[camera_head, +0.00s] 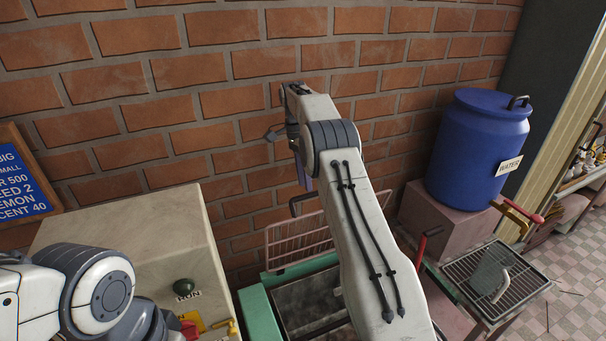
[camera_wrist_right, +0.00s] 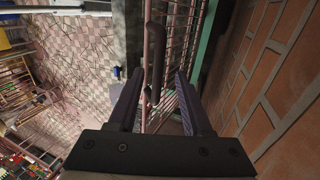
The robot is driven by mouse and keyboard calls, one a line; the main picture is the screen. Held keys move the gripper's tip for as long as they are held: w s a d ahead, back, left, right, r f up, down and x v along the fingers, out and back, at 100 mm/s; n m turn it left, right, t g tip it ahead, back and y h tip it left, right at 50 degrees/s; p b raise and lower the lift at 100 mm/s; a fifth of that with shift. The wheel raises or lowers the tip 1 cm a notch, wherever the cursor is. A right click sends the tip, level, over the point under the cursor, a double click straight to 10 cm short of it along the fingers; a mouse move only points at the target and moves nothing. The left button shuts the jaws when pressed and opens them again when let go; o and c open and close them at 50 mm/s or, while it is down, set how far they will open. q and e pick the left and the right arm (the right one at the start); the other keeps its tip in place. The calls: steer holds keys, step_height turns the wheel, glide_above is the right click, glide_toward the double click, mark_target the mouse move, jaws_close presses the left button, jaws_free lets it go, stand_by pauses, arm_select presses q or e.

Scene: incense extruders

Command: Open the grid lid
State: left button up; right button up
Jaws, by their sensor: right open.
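The grid lid (camera_head: 290,243), a pinkish wire grid, stands raised at the back of the green-edged machine (camera_head: 262,312), near the brick wall. Its dark handle (camera_head: 297,203) is at the upper edge. In the right wrist view the lid's bars (camera_wrist_right: 182,38) run beside the dark handle bar (camera_wrist_right: 153,50). My right gripper (camera_wrist_right: 160,74) is open, with the handle between or just beyond its two fingers; contact cannot be told. In the head view its purple fingers (camera_head: 304,172) are just above the handle. My right forearm hides part of the lid and machine. My left gripper is out of view.
A beige cabinet (camera_head: 130,230) with a green RUN button (camera_head: 184,287) stands at left. A blue water barrel (camera_head: 478,148) on a block and a grated tray (camera_head: 497,272) with a red-handled lever (camera_head: 424,240) are at right. The brick wall is close behind.

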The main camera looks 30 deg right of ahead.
steer(key=shift+p+v, duration=0.55)
steer(key=shift+v, duration=0.95)
steer(key=shift+a, duration=0.1)
